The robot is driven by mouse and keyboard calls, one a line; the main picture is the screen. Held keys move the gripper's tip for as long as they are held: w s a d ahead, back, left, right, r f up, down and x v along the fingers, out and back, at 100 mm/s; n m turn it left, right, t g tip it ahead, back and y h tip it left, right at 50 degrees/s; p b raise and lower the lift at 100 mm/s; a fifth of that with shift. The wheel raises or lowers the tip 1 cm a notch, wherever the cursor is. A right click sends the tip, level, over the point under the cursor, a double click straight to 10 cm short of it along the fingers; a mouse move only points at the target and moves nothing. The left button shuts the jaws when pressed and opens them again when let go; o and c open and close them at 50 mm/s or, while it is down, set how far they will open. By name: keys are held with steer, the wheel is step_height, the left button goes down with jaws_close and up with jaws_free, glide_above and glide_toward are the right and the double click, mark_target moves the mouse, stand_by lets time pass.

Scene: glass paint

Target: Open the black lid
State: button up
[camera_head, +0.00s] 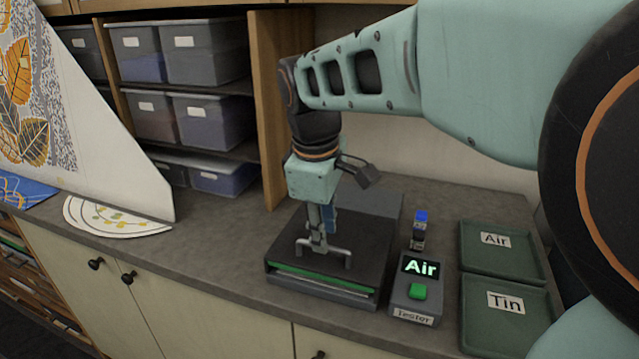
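The black lid (352,236) lies flat on top of a low box on the counter, and it looks closed. A green strip shows along the front edge below it. A pale grey bracket shape, which looks like a handle, stands on the lid's front part. My gripper (320,242) points straight down over the lid, with its tips at the middle of this bracket. I cannot tell whether the fingers are closed on it or only beside it. The arm's wrist covers part of the back of the lid.
A tester (413,302) with a lit "Air" screen and green button stands right of the box. A small blue-capped bottle (419,231) stands behind it. Green trays marked Air (510,264) and Tin (519,330) lie further right. Grey bins fill the shelves at back left.

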steer(key=shift+w+f+b, duration=0.2)
steer(key=shift+f+b, duration=0.4)
steer(key=shift+f, duration=0.45)
steer(key=shift+d, duration=0.1)
jaws_close()
